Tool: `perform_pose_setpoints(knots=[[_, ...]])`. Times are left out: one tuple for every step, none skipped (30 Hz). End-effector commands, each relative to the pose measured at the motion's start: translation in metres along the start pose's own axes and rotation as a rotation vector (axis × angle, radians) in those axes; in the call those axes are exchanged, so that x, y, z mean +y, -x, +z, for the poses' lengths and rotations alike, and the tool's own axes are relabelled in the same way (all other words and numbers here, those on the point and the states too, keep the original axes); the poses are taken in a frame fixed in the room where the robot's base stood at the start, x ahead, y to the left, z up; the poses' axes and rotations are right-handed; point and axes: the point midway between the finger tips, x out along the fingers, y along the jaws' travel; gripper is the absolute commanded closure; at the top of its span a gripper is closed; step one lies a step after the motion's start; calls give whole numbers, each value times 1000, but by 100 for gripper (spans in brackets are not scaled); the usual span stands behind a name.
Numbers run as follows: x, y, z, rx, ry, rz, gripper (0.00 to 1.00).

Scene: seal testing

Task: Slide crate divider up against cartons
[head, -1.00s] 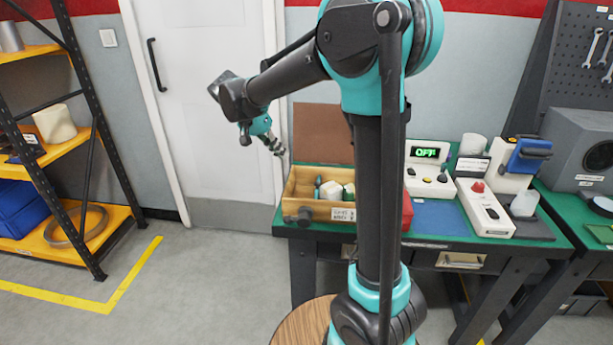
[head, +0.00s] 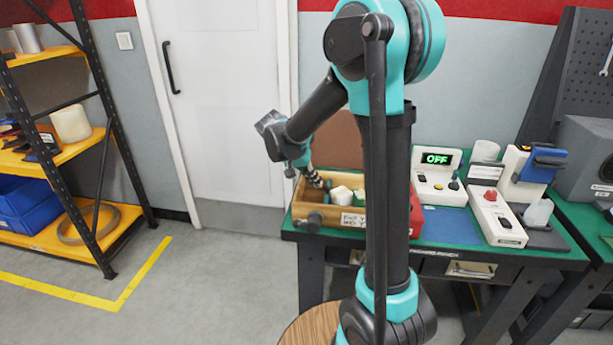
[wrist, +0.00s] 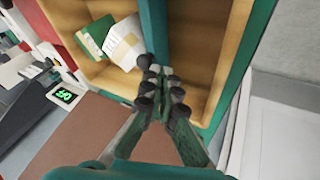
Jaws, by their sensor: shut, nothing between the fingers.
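The wooden crate (head: 335,218) stands on the left end of the green bench. In the wrist view, the green crate divider (wrist: 153,25) spans the crate (wrist: 250,40), with an empty compartment on its right. A white carton (wrist: 125,45) and a green carton (wrist: 94,36) lie on its left. In the head view I see the white carton (head: 341,193) beside my gripper (head: 319,183). My gripper is shut and empty, its fingertips (wrist: 160,77) pointing down into the crate at the near visible end of the divider. I cannot tell whether they touch it. The fingers hide part of the divider.
A brown panel (head: 337,140) stands behind the crate, and a red box (head: 416,215) is at its right. A control box with an OFF display (head: 437,175) and a switch box (head: 497,215) stand further right. The floor left of the bench is clear.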

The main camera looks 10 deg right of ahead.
Motion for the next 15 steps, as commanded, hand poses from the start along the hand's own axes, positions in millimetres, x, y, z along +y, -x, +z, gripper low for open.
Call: perform_pose_setpoints(knots=[[2, -2, 0, 0, 0, 0, 100], [3, -2, 0, 0, 0, 0, 100], [4, -3, 0, 0, 0, 0, 100], [4, -3, 0, 0, 1, 0, 100], [4, -3, 1, 0, 1, 0, 100], [4, -3, 1, 0, 1, 0, 100], [4, -3, 1, 0, 1, 0, 100], [4, -3, 1, 0, 1, 0, 100], [4, -3, 1, 0, 1, 0, 100], [4, -3, 1, 0, 1, 0, 100], [4, -3, 1, 0, 0, 0, 100], [4, -3, 1, 0, 0, 0, 100], [4, -3, 0, 0, 0, 0, 100], [5, -4, 0, 0, 0, 0, 100], [7, -5, 0, 0, -1, 0, 100]])
